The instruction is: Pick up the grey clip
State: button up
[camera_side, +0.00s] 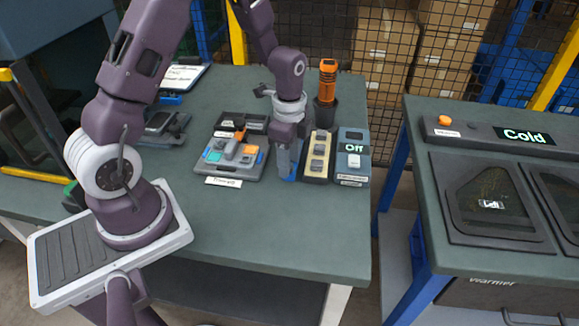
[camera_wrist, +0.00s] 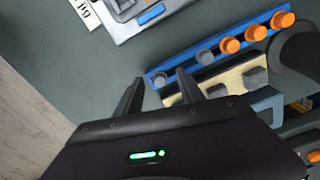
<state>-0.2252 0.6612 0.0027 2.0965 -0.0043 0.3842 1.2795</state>
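My gripper (camera_wrist: 160,76) is open, its two dark fingers pointing at the near end of a blue rail (camera_wrist: 182,68). A small grey piece (camera_wrist: 160,79) at that end shows between the fingertips. A second grey piece (camera_wrist: 205,57) sits farther along the rail, followed by several orange ones (camera_wrist: 257,32). I cannot tell which grey piece is the clip, or whether the fingers touch anything. In the side view my gripper (camera_side: 284,165) is low over the bench and hides most of the rail. A beige block (camera_side: 316,169) beside it carries grey pieces (camera_side: 319,150).
A grey tray (camera_side: 230,174) with coloured pieces lies left of my gripper. A box reading "Off" (camera_side: 353,160) and a black cup (camera_side: 325,114) with an orange tool (camera_side: 327,78) stand right and behind. The bench front (camera_side: 270,225) is clear.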

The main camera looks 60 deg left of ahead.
grip_shut()
notch_tip(320, 180, up, 10)
jog(key=c, duration=0.5)
grip_release()
jog(key=shift+c, duration=0.2)
grip_shut()
